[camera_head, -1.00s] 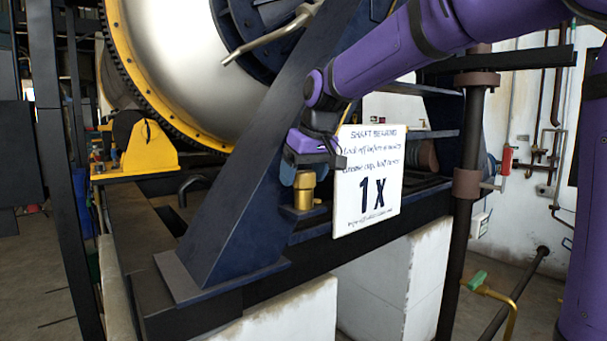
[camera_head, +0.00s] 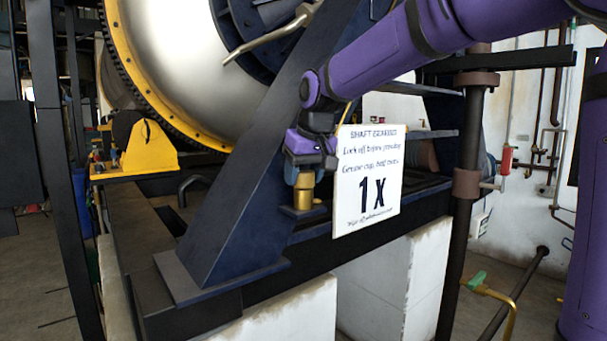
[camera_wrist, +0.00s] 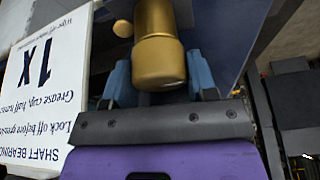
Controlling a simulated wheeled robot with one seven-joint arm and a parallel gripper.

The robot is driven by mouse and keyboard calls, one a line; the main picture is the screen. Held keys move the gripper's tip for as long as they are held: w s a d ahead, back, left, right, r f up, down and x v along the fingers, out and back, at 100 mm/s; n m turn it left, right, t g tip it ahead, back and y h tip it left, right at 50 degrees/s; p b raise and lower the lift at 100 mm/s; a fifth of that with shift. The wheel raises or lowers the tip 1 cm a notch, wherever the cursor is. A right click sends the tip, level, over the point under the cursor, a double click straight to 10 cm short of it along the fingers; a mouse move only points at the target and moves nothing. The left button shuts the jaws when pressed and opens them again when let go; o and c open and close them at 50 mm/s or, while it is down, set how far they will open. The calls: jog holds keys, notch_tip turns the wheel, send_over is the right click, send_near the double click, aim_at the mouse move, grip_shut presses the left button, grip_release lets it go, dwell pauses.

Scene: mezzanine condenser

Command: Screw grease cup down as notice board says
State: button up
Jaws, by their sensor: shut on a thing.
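The brass grease cup (camera_head: 304,196) stands upright on a dark blue ledge beside the sloping frame leg. My gripper (camera_head: 305,179) comes down over it from above, with its blue fingers on either side of the cup's top. In the wrist view the cup (camera_wrist: 158,62) sits between the two fingers of my gripper (camera_wrist: 160,82), which is shut on it. The white notice board (camera_head: 367,180) is just right of the cup. It reads "Shaft bearing", lock off before greasing, "Grease cup, half turns", "1 x", and a smaller wipe-off line at the bottom.
The blue sloping leg (camera_head: 235,170) is close on the left of my gripper. The board's left edge is very near on the right. A red-handled valve (camera_head: 506,161) and a green-handled valve (camera_head: 476,281) are farther right. A small brass knob (camera_wrist: 123,28) shows near the cup.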

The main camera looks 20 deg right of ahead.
jog(key=o, duration=0.9)
jog(key=a+v, duration=0.1)
jog(key=v, duration=0.9)
jog(key=shift+s+d+r, duration=0.2)
jog(key=shift+d+r, duration=0.2)
jog(key=shift+d, duration=0.05)
jog(key=s+d+f, duration=0.2)
jog(key=s+f, duration=0.3)
jog(key=s, duration=0.3)
jog(key=s+d+f+m, duration=0.1)
jog(key=s+d+f, duration=0.1)
jog(key=s+f, duration=0.4)
jog(key=s+d+f+h, duration=0.1)
jog(key=s+f, duration=0.5)
jog(key=s, duration=0.6)
jog(key=shift+d+m+t, duration=0.3)
jog(key=shift+d+t, duration=0.1)
jog(key=shift+d, duration=0.15)
